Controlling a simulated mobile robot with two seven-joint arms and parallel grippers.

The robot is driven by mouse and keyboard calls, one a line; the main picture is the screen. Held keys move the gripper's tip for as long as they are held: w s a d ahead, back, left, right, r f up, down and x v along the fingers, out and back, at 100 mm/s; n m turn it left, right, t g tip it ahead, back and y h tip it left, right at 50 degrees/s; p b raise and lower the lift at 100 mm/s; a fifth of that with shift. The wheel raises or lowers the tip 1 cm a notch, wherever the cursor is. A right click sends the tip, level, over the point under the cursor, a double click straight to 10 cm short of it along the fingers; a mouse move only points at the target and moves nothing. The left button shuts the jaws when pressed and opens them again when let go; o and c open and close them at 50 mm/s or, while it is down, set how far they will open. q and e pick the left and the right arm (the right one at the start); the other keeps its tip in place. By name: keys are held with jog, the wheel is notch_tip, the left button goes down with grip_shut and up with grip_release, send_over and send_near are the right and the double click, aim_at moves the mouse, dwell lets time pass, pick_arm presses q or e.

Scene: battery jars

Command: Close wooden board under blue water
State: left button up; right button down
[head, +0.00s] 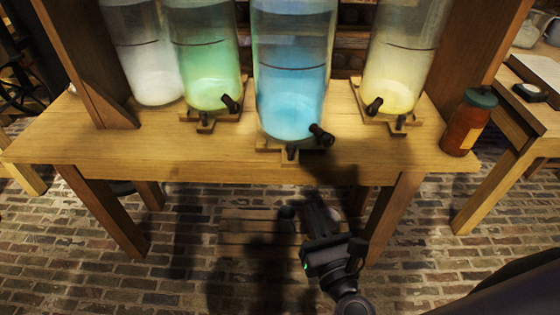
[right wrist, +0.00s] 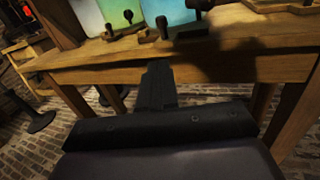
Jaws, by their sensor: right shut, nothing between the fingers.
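The blue-water jar (head: 291,95) stands upright in the middle of the wooden table (head: 170,152). Its black tap (head: 321,135) points forward. The wooden board (head: 267,146) under it shows at the table's front edge, with a dark knob (head: 291,153) at its front. In the right wrist view the board (right wrist: 187,34) lies beyond my fingers. My right gripper (head: 314,200) is shut and empty, in front of and below the table edge, apart from the board. It also shows in the right wrist view (right wrist: 158,72). My left gripper is out of view.
A white jar (head: 150,75), a green jar (head: 208,80) and a yellow jar (head: 395,80) stand beside the blue one. A reddish-brown jar (head: 467,125) with a green lid stands at the table's right end. Wooden slats (head: 247,228) lie low beneath the table.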

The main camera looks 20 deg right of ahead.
send_near(292, 153)
jog(key=shift+h, duration=0.4)
jog(key=w, duration=0.6)
jog(key=shift+a+p, duration=0.1)
jog(key=shift+p, duration=0.3)
jog(key=shift+w+r, duration=0.1)
jog(key=shift+w, duration=0.35)
